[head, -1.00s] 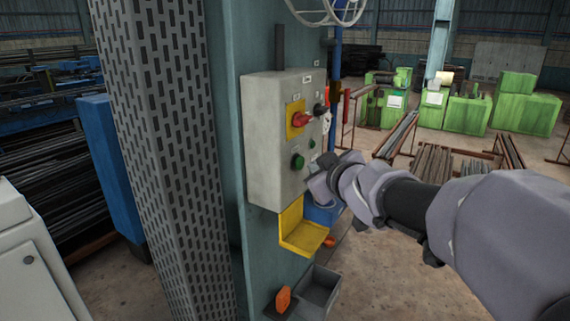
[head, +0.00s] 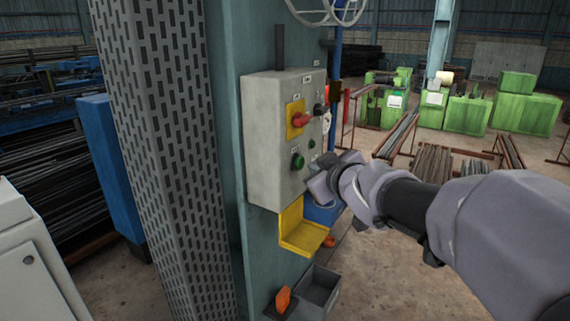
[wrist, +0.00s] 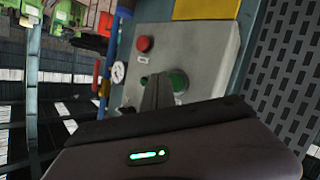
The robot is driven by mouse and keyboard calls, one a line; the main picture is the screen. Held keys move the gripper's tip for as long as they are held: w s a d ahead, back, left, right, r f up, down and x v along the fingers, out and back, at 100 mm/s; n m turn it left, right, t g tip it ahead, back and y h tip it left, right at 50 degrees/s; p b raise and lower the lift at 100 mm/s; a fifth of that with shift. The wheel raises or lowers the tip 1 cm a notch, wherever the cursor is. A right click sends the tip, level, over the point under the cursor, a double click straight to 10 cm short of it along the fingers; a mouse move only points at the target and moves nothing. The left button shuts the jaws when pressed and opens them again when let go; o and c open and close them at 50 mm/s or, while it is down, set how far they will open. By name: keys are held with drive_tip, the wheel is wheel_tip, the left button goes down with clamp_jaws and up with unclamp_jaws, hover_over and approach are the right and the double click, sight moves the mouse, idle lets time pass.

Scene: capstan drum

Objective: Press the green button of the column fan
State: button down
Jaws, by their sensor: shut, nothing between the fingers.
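The green button (head: 298,161) is a round button on the front of a grey control box (head: 262,150). In the wrist view the green button (wrist: 179,80) is partly covered by the fingers. My gripper (head: 314,184) is in front of the box, to the lower right of the button in the head view. Its fingers (wrist: 158,88) are shut with nothing between them. In the wrist view their tips overlap the left side of the button. Whether they touch it, I cannot tell.
A red switch on a yellow plate (head: 296,120) and a black knob (head: 319,109) sit above the button. A red round button (wrist: 144,44) shows in the wrist view. A yellow bracket (head: 303,240) hangs below the box. A perforated column (head: 165,150) stands left.

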drive_tip(key=shift+w+a, duration=0.3)
drive_tip(key=shift+a, duration=0.05)
